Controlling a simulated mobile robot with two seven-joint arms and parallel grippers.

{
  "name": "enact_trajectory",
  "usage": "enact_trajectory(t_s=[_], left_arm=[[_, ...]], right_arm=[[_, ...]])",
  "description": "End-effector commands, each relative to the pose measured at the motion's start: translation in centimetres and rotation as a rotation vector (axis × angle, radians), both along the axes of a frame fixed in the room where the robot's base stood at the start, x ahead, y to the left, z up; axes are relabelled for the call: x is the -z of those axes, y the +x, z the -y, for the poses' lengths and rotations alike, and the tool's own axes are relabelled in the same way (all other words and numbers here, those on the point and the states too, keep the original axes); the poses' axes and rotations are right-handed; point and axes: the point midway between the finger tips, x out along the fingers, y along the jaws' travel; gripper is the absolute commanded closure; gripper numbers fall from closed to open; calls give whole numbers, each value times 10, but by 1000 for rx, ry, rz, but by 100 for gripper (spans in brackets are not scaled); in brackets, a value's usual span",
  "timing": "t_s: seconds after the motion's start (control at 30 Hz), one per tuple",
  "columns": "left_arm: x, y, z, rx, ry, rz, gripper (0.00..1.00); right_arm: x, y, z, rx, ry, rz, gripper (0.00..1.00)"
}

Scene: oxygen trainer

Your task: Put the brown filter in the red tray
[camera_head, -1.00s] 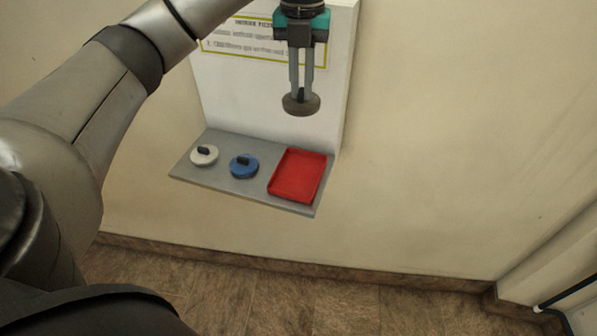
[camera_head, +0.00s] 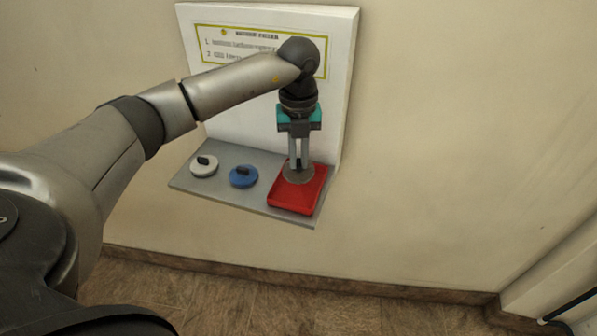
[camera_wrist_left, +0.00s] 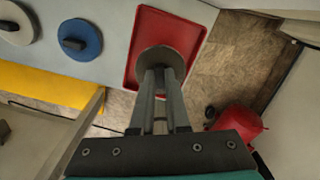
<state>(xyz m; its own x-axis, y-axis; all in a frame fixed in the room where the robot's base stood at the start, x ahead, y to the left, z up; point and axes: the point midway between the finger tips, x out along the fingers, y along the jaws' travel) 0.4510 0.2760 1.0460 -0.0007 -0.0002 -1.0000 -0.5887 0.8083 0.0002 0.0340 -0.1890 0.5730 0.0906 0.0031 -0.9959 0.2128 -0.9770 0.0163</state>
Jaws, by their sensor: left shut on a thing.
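The brown filter (camera_head: 298,175) is a round disc with a knob. My left gripper (camera_head: 299,164) is shut on its knob, pointing down, with the filter over the red tray (camera_head: 293,200). In the left wrist view the filter (camera_wrist_left: 160,56) overlaps the middle of the red tray (camera_wrist_left: 180,22), and the gripper (camera_wrist_left: 160,72) hides part of it. I cannot tell whether the filter touches the tray floor. The red tray is shallow and sits at the right end of the grey shelf. My right gripper is not in view.
A white filter (camera_head: 204,168) and a blue filter (camera_head: 243,177) sit on the grey shelf (camera_head: 222,195), left of the tray. A white back panel with a sign (camera_head: 225,45) rises behind. The wall to the right is clear.

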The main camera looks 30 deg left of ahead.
Motion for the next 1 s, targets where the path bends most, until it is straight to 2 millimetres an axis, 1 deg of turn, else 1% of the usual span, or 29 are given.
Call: enact_trajectory(t_s=[0.13,0.3,0.37,0.63,0.73,0.77,1.0], left_arm=[[11,0,0,1,0,-1,100],[38,-1,1,1,-1,-3,100],[44,-1,0,0,0,-3,100],[45,0,0,1,1,1,100],[48,0,0,1,1,1,100],[48,0,0,1,1,1,84],[47,0,0,1,1,1,57]], right_arm=[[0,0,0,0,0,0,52],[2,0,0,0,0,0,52],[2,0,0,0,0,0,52],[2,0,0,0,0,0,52],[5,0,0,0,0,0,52],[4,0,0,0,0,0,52],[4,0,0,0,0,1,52]])
